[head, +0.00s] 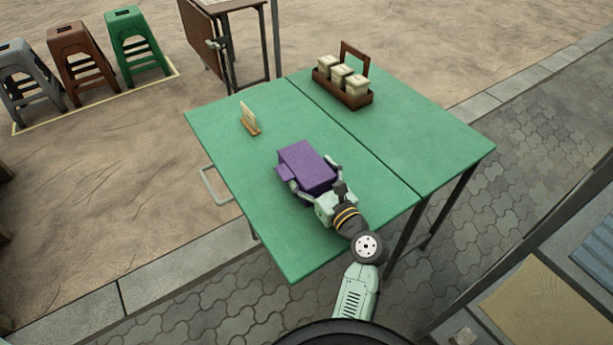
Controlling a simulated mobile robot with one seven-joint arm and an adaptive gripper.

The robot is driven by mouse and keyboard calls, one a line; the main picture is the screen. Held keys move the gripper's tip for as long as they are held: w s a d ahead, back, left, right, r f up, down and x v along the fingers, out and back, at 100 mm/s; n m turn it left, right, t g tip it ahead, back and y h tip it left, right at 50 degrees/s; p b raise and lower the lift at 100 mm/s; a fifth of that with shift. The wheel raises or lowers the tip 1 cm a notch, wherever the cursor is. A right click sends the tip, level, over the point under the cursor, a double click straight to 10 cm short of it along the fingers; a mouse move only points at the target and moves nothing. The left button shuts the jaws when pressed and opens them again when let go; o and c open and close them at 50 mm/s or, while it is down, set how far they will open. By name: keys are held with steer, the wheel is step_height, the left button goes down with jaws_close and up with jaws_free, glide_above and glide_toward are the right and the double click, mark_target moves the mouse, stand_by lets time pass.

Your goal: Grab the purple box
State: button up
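The purple box (305,163) is on or just above the near-left part of the green table (225,140). A smaller purple part sticks out at its left side. My gripper (309,174) reaches in from the near side, with one finger along the left of the box and the other along its right. The fingers are spread about as wide as the box. I cannot tell whether they press on it, or whether its underside touches the table; that underside is hidden.
A brown wooden caddy (347,97) with several pale containers stands at the table's far side. A small wooden stand with a card (249,118) is left of the box. The table's right part is clear. Stools (136,45) stand at far left.

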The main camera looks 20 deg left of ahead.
steer(key=c, duration=0.8)
